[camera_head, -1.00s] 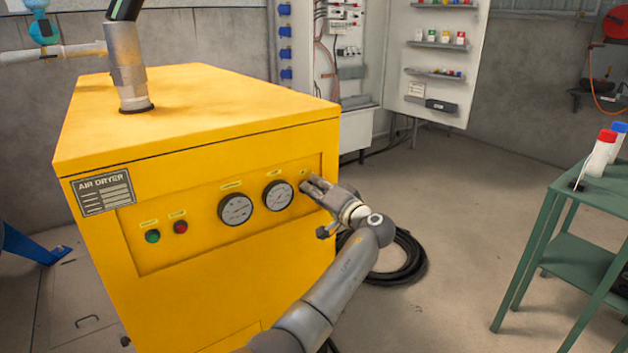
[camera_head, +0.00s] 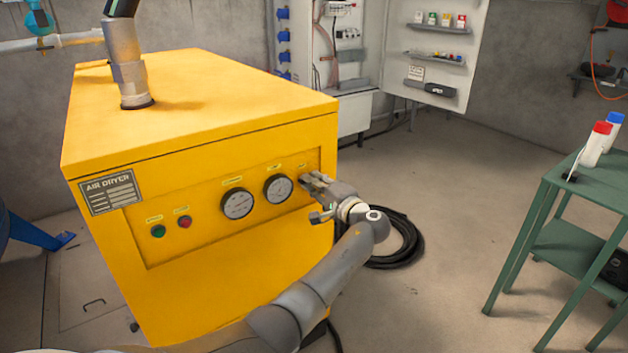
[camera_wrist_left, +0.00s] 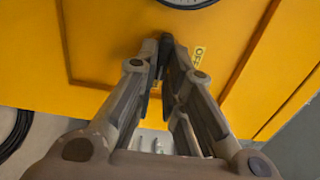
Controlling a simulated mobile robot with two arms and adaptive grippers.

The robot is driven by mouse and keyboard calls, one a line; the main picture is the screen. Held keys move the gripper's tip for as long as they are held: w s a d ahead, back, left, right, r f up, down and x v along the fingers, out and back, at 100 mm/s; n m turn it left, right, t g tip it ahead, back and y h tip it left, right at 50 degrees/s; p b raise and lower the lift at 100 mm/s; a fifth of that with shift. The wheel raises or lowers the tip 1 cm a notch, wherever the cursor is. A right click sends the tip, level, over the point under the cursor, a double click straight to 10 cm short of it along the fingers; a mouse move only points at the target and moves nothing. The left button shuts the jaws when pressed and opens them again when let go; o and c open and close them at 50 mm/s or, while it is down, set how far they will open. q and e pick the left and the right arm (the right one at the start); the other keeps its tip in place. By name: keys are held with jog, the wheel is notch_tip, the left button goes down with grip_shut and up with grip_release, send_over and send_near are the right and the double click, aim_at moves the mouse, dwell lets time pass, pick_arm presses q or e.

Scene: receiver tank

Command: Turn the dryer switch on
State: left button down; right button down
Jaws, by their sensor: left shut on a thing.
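The yellow air dryer (camera_head: 200,112) stands at the left of the head view, its front panel facing me. My left gripper (camera_head: 305,180) is at the panel's right end, just right of the second gauge. In the left wrist view its fingers (camera_wrist_left: 166,62) are closed together against the yellow panel (camera_wrist_left: 110,35), on the dryer switch. A small label reading "OFF" (camera_wrist_left: 198,57) shows just right of the fingertips. My right gripper is in neither view.
Two round gauges (camera_head: 238,203), a green button (camera_head: 158,231) and a red button (camera_head: 185,222) sit on the panel. A coiled black hose (camera_head: 402,238) lies on the floor behind my left arm.

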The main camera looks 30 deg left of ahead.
pick_arm(q)
jog(key=shift+f, duration=0.1)
dwell(0.3)
jog(key=c, duration=1.5)
grip_release()
jog(key=v, duration=1.2)
jog(key=shift+d, duration=0.1)
